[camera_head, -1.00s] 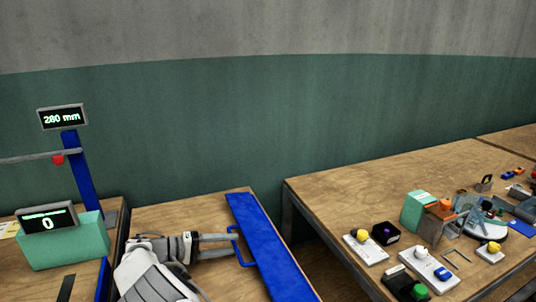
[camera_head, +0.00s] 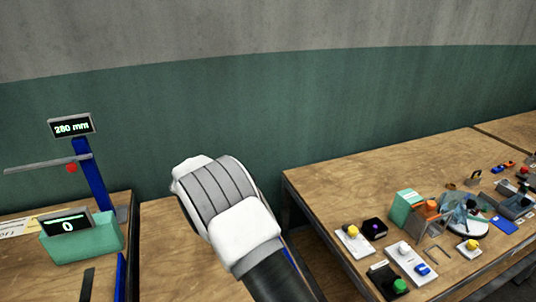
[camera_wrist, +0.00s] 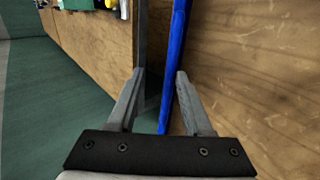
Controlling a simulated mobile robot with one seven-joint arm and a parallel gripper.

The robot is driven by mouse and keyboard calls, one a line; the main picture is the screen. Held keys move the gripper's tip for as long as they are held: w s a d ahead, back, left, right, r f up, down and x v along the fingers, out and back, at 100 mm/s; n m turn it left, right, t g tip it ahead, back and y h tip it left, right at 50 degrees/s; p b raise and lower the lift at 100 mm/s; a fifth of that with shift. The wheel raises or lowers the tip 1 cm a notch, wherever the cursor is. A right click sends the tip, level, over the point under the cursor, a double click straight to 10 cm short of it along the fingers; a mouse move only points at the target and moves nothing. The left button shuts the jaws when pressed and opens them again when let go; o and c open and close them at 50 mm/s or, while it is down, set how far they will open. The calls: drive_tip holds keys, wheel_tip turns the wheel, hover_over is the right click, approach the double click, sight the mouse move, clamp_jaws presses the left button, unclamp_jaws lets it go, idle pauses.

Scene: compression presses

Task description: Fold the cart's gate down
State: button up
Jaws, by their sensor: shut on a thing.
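The cart's gate (camera_wrist: 178,45) is a narrow blue strip in the wrist view, seen nearly edge-on along the cart's wooden top (camera_wrist: 250,60). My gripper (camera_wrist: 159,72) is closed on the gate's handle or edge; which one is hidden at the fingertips. The blue strip runs down between the two grey fingers. In the head view my arm covers most of the gate, and only a sliver of blue (camera_head: 289,248) shows beside the forearm. The cart's bare wooden top shows left of my arm (camera_head: 160,235).
A workbench (camera_head: 330,180) with several small devices stands right of the cart across a narrow gap. At left, another wooden surface holds a green box (camera_head: 100,238) with a display reading 0 and a blue post (camera_head: 92,175) with a 280 mm display.

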drive_tip(key=d+r+y+p, duration=0.1)
drive_tip(key=w+d+g+y+p, duration=0.1)
drive_tip(key=d+p, duration=0.1)
drive_tip(key=d+r+y+p, duration=0.1)
drive_tip(key=shift+w+d+r+p, duration=0.15)
drive_tip(key=shift+w+r+p, duration=0.15)
drive_tip(key=shift+w+p, duration=0.1)
drive_tip(key=w+d+g+y+p, duration=0.2)
drive_tip(key=d+y+p, duration=0.1)
drive_tip(key=d+p, duration=0.15)
drive_tip(key=s+a+r+b, duration=0.1)
drive_tip(key=a+r, duration=0.2)
drive_tip(key=r, duration=1)
drive_tip(key=shift+s+r, duration=0.25)
drive_tip(key=shift+r, duration=0.1)
